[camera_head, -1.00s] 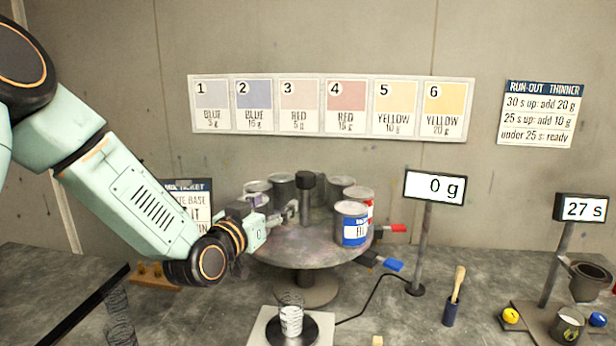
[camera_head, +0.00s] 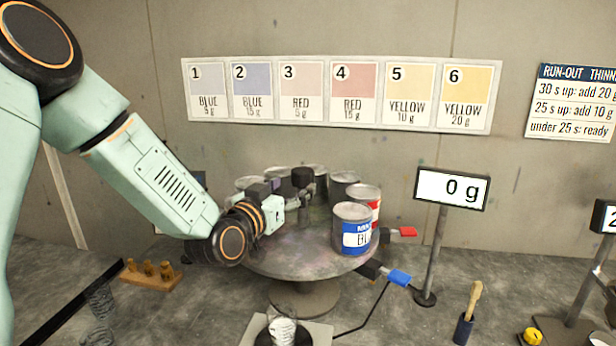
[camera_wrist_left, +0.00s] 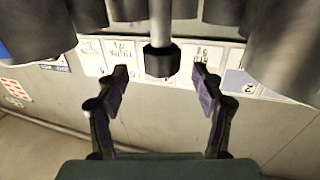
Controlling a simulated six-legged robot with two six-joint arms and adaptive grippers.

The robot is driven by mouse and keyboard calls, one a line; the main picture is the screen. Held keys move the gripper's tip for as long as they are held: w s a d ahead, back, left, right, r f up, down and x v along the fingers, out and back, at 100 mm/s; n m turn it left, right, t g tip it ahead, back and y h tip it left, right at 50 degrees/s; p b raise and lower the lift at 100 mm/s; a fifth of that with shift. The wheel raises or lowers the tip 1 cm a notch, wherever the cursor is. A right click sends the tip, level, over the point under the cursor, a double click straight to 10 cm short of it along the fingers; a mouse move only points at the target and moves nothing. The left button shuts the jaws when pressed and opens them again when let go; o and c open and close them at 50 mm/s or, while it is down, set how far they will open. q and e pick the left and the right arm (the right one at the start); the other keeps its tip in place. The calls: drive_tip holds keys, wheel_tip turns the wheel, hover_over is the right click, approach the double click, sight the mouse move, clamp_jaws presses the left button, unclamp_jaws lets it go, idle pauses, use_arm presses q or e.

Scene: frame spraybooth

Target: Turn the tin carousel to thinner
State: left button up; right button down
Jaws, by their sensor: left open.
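The tin carousel (camera_head: 270,262) is a round grey turntable on a thick foot, with several tins around its rim. A blue-labelled tin (camera_head: 352,235) stands at its front right, and a red-labelled tin (camera_head: 375,205) is just behind it. A dark knob (camera_head: 302,177) tops the central post. My left gripper (camera_head: 303,198) reaches over the carousel from the left, close to the post. In the wrist view its open fingers (camera_wrist_left: 162,80) are apart, with the dark knob (camera_wrist_left: 160,62) between and slightly beyond their tips. I cannot make out a thinner label on any tin. My right gripper is not in view.
A scale with a cup (camera_head: 283,330) stands in front of the carousel; its display (camera_head: 451,189) reads 0 g. Red (camera_head: 407,232) and blue (camera_head: 399,277) tabs stick out at the carousel's right. A brush (camera_head: 468,310) and a wooden block (camera_head: 150,275) flank the bench.

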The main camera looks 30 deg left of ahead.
sight(297, 181)
use_arm(q)
drive_tip(key=shift+w+a+r, duration=0.2)
drive_tip(key=shift+w+r, duration=0.1)
drive_tip(key=shift+w, duration=0.3)
drive_tip(key=w, duration=0.5)
drive_tip(key=shift+w+d+f, duration=0.1)
drive_tip(key=shift+d+f, duration=0.15)
drive_tip(key=shift+f, duration=0.1)
drive_tip(key=shift+s+a+r, duration=0.25)
drive_tip(key=shift+s+r, duration=0.1)
drive_tip(key=shift+s, duration=0.2)
drive_tip(key=shift+c, duration=0.2)
drive_tip(key=shift+w+d+f, duration=0.2)
drive_tip(key=shift+w+f, duration=0.05)
drive_tip(key=shift+w, duration=0.25)
drive_tip(key=c, duration=0.4)
drive_tip(key=shift+a, duration=0.15)
drive_tip(key=c, duration=0.5)
clamp_jaws()
